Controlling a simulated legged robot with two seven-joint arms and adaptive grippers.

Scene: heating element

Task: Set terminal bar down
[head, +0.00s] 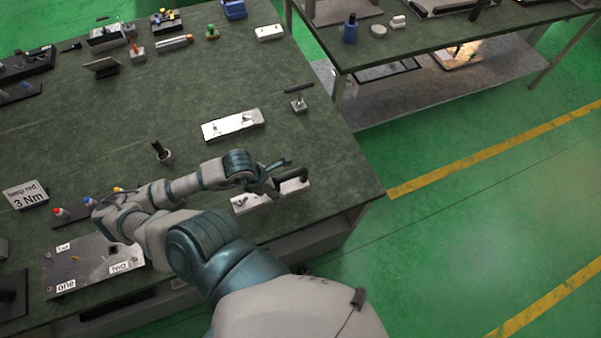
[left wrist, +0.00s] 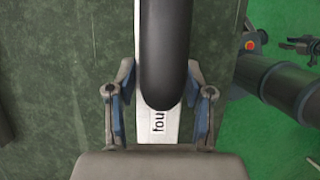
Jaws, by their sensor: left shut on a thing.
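A white bar (head: 243,203) with a black arched handle (head: 291,178) is at the right front edge of the green-grey table. My left gripper (head: 268,184) is at this handle, shut on it. In the left wrist view the black handle (left wrist: 165,50) fills the space between the fingers of my left gripper (left wrist: 160,78). The white bar (left wrist: 158,124) lies behind it, with a partly hidden label that seems to read "four". I cannot tell whether the bar touches the table. My right gripper is not clearly in view.
Another white plate (head: 232,125) with small metal parts lies farther back. A plate with labels (head: 85,268) and a "3 Nm" sign (head: 27,196) are at left. A small dark post (head: 161,151) stands nearby. The table (head: 320,150) is clear toward its right edge.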

